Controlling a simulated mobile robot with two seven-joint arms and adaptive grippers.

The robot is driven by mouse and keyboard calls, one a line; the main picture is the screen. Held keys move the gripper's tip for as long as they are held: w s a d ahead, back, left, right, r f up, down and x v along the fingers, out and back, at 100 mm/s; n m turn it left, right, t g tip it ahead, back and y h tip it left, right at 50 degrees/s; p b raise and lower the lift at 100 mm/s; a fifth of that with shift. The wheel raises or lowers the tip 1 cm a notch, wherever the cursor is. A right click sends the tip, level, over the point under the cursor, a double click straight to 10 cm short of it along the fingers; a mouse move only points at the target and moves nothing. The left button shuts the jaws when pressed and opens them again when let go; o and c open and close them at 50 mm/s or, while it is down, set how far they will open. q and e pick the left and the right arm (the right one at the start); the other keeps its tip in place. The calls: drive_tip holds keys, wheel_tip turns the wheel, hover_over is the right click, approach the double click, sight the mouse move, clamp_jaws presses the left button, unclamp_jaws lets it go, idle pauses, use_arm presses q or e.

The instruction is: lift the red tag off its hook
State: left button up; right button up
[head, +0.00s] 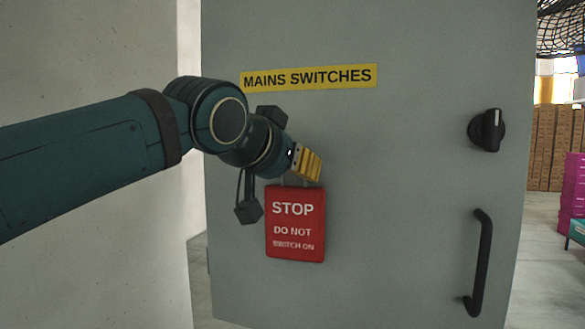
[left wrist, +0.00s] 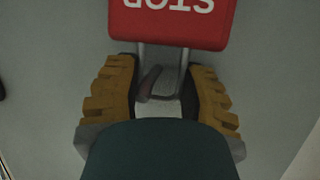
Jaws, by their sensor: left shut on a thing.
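The red tag (head: 295,245), lettered STOP DO NOT SWITCH ON, hangs upright in front of the grey cabinet door, below the yellow sign. My left gripper (head: 309,166) is at the tag's top edge, shut on its grey wire loop. In the left wrist view the red tag (left wrist: 170,30) shows upside down at the top, and the loop's two sides run between the yellow fingers of my left gripper (left wrist: 160,78). A dark hook (left wrist: 149,82) shows inside the loop; whether the loop bears on it I cannot tell. My right gripper is out of view.
The grey door (head: 400,200) carries a yellow MAINS SWITCHES sign (head: 309,77), a black rotary knob (head: 487,130) and a black handle (head: 479,262) at the right. A pale wall (head: 90,60) stands close on the left. Boxes (head: 553,140) stand far right.

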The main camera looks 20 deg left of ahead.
use_arm(q)
drive_tip(key=shift+r, duration=0.2)
drive_tip(key=shift+s, duration=0.1)
drive_tip(key=s+b, duration=0.2)
drive_tip(key=s, duration=0.6)
drive_tip(key=shift+s, duration=0.2)
idle(1.2)
drive_tip(key=shift+w+a, duration=0.1)
drive_tip(key=shift+w, duration=0.1)
